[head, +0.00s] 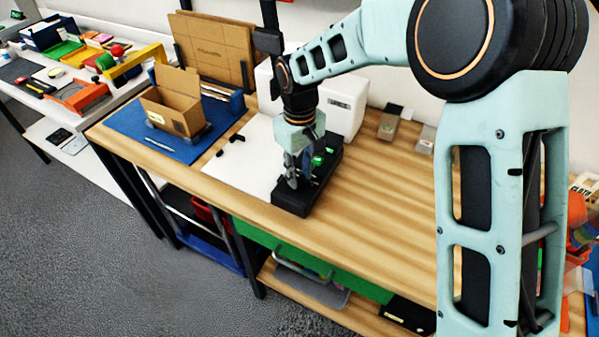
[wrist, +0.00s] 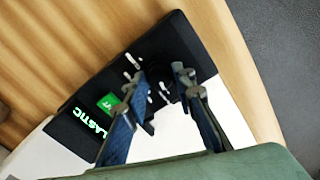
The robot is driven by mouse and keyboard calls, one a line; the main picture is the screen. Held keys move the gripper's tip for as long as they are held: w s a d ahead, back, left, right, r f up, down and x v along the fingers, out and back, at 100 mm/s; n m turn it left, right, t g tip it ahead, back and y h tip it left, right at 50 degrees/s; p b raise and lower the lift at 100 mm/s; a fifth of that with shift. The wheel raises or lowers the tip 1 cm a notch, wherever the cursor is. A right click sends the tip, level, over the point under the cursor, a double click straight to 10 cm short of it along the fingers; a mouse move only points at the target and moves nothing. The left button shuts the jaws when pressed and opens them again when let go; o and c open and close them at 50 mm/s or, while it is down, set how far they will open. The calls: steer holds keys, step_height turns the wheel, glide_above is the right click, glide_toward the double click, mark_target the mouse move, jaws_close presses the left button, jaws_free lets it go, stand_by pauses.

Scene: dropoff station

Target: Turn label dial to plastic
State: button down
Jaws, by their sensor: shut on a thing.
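The lit display (wrist: 88,121) shows green letters reading "LASTIC", with one end behind a finger. A green button (wrist: 108,101) is beside the display. The fingers hide part of the dial.
A white box (head: 345,100) stands behind the device. An open cardboard box (head: 172,105) is on a blue mat (head: 125,122) to the left. Small grey boxes (head: 389,123) stand at the back. The wooden table (head: 380,190) is clear to the right of the device.

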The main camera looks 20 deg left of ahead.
mark_target(299, 177)
steer(key=c, duration=1.6)
jaws_free()
step_height(299, 177, up, 12)
